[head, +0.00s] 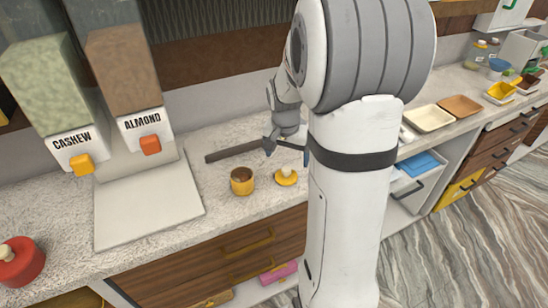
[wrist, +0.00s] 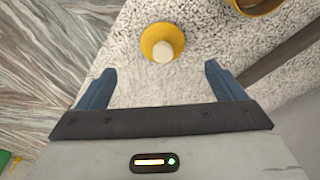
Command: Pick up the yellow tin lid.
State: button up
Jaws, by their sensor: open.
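The yellow tin lid (head: 286,177) lies on the speckled counter, with a pale knob on top. In the wrist view the lid (wrist: 162,42) is beyond the fingertips, near the top middle. My gripper (wrist: 155,72) is open and empty, its two blue fingers apart and not touching the lid. In the head view my gripper (head: 286,153) is over the counter, just behind the lid, partly hidden by my arm. The open yellow tin (head: 242,182) stands upright to the left of the lid; its edge also shows at the top right of the wrist view (wrist: 262,6).
A dark flat bar (head: 236,151) lies behind the tin. The cashew (head: 75,150) and almond (head: 143,130) dispensers stand at left above a pale board (head: 148,212). A red container (head: 20,262) is at far left. The counter's front edge runs close to the lid.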

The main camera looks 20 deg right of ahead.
aim_at(287, 169)
jog(key=shift+w+d+f, duration=0.2)
jog(key=shift+d+f, duration=0.1)
jog(key=shift+w+d+f, duration=0.1)
jog(key=shift+f, duration=0.85)
jog(key=f, duration=0.2)
jog(key=f+p, duration=0.1)
jog(key=f, duration=0.2)
jog(key=shift+w+f, duration=0.3)
jog(key=shift+w, duration=0.1)
jog(key=c, duration=1.1)
